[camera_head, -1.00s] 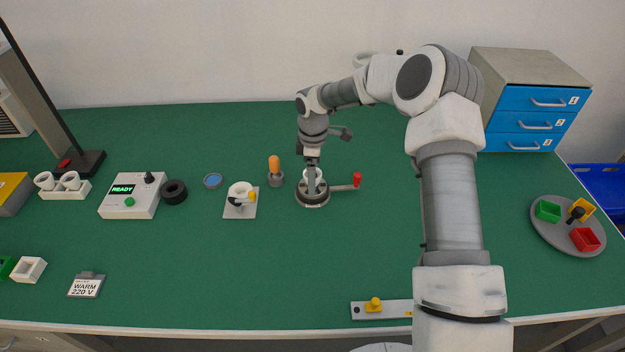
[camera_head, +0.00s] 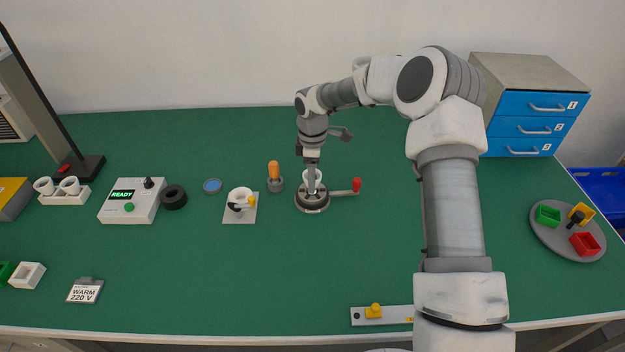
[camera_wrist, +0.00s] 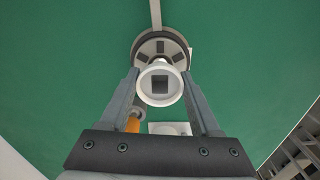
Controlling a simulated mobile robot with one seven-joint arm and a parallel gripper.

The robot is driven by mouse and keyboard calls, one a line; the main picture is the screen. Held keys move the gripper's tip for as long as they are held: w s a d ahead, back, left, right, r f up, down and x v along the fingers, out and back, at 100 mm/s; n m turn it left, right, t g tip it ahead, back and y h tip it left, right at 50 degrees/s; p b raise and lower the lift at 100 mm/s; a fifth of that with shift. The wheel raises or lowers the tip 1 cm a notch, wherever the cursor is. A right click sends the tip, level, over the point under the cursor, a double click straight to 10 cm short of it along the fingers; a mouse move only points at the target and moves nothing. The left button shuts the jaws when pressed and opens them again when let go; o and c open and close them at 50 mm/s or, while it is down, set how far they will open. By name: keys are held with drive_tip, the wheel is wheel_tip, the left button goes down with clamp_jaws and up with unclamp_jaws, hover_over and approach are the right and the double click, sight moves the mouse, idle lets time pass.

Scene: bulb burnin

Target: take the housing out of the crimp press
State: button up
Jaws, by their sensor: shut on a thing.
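The housing is a white ring-shaped socket (camera_wrist: 160,85) with a dark square opening, seen between my fingers in the wrist view. In the head view it is a small white shape (camera_head: 319,180), partly hidden by a finger, at the top of the crimp press. The crimp press is a round grey base (camera_head: 312,203) with a lever ending in a red knob (camera_head: 357,185). In the wrist view the press's disc (camera_wrist: 143,50) shows just beyond the housing. My gripper (camera_head: 312,186) points down over the press, shut on the housing. I cannot tell whether the housing is clear of the press.
An orange-handled tool (camera_head: 274,172) stands close left of the press. Left of it are a white fixture with a yellow knob (camera_head: 240,202), a blue disc (camera_head: 212,185), a black ring (camera_head: 174,197) and the READY box (camera_head: 130,202). The mat behind the press is clear.

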drive_tip(key=shift+r, duration=1.45)
drive_tip(key=s+d+r+p, duration=0.4)
drive_tip(key=d+r, duration=0.7)
drive_tip(key=shift+r, duration=0.15)
